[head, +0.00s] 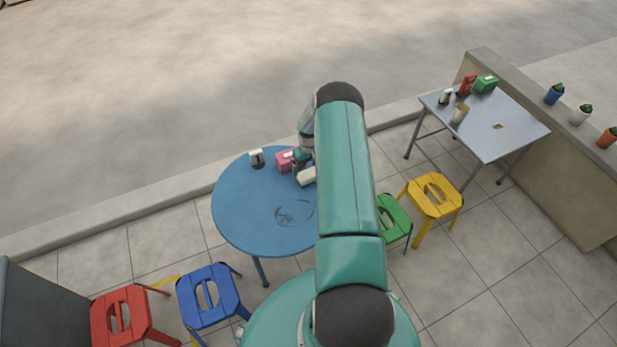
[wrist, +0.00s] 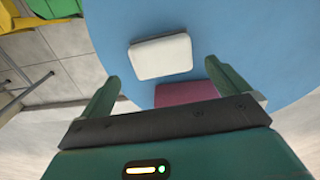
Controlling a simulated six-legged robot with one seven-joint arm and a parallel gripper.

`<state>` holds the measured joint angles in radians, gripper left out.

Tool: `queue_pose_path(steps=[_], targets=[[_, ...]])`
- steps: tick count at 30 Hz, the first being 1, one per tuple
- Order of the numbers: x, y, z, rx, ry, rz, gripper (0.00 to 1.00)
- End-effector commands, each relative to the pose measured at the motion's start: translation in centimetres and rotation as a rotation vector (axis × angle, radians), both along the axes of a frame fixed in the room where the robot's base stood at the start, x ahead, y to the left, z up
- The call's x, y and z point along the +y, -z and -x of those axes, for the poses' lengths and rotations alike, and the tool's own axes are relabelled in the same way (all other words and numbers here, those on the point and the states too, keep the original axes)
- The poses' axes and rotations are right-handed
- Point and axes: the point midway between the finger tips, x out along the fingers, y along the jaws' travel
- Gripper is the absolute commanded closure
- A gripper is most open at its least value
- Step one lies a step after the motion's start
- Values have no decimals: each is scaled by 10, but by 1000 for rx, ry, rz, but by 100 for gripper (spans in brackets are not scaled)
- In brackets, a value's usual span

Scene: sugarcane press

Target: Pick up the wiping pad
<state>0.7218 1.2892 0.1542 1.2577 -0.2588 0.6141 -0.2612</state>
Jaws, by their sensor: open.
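The wiping pad, which I take to be the white block with rounded corners (wrist: 161,57), lies on the blue round table (wrist: 110,25). In the head view the white pad (head: 306,176) is near the table's right side, partly hidden by my arm. My gripper (wrist: 164,76) is open and empty. In the wrist view its two green fingers stand apart, with the pad between and beyond their tips. I cannot tell the exact height of the fingers above it. In the head view my gripper (head: 301,159) is mostly hidden beside my arm.
A pink box (head: 285,161) stands close to the pad; it also shows in the wrist view (wrist: 185,93). The table's front is clear apart from a dark mark. Stools and a grey table (head: 510,125) stand around.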

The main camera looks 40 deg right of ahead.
Motion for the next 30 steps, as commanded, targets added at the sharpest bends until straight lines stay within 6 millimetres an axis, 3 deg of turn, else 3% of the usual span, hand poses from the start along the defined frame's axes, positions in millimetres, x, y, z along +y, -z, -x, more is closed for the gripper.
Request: queue_pose_path(steps=[13, 21, 22, 27, 30], targets=[[2, 52, 0, 0, 1, 0, 0], [2, 56, 0, -1, 1, 0, 0], [2, 56, 0, -1, 0, 0, 2], [2, 56, 0, 0, 0, 0, 35], [2, 56, 0, -1, 0, 0, 38]])
